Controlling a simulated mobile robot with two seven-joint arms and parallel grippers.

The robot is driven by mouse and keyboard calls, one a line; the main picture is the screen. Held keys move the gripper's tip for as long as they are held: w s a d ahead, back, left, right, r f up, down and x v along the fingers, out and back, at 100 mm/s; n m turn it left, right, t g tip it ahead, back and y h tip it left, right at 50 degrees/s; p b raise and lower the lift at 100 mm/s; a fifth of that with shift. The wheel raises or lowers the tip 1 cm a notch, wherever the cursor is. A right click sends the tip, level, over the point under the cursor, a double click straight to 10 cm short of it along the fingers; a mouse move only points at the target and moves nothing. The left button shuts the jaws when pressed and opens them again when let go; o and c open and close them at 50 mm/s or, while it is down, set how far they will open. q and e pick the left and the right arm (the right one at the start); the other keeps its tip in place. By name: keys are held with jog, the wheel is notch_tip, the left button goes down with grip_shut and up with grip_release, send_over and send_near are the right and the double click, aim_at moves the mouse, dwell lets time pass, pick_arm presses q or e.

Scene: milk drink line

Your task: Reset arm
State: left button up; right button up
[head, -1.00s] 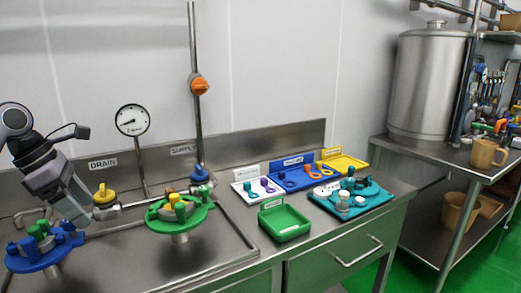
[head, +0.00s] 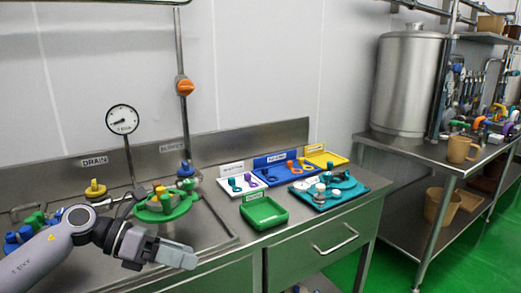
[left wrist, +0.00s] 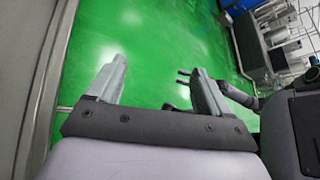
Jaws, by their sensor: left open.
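My left arm comes in from the left in the head view, low in front of the steel sink bench. Its left gripper (head: 178,254) points right, in front of the bench's near edge. In the left wrist view the gripper (left wrist: 158,88) has its two fingers well apart with nothing between them, and green floor shows beyond. My right gripper is not seen in the head view.
A green round fixture (head: 165,206) and a blue one (head: 18,238) stand over the sink. A green tray (head: 264,213), a teal tray (head: 328,191) and white, blue and yellow trays lie on the bench.

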pick_arm(q)
jog(key=s+d+f+n+t+h, duration=0.1)
jog(key=s+d+n+t+h, duration=0.15)
jog(key=n, duration=0.35)
jog(key=s+d+f+n+t+h, duration=0.1)
jog(key=d+n+t+h, duration=0.25)
jog(key=n, duration=0.25)
jog(key=s+a+f+n+t+y+p, duration=0.1)
jog(key=s+a+f+n+y, duration=0.4)
jog(key=s+f+n+y, duration=0.3)
jog(key=s+a+f+n+t+y+p, duration=0.1)
jog(key=s+a+f+n+y, duration=0.4)
jog(key=f+n, duration=1.1)
jog(key=s+n+y, duration=0.3)
jog(key=s+n, duration=0.3)
jog(key=n, duration=0.1)
jog(key=shift+s+a+t+y, duration=0.2)
jog(key=shift+a+t+y, duration=0.1)
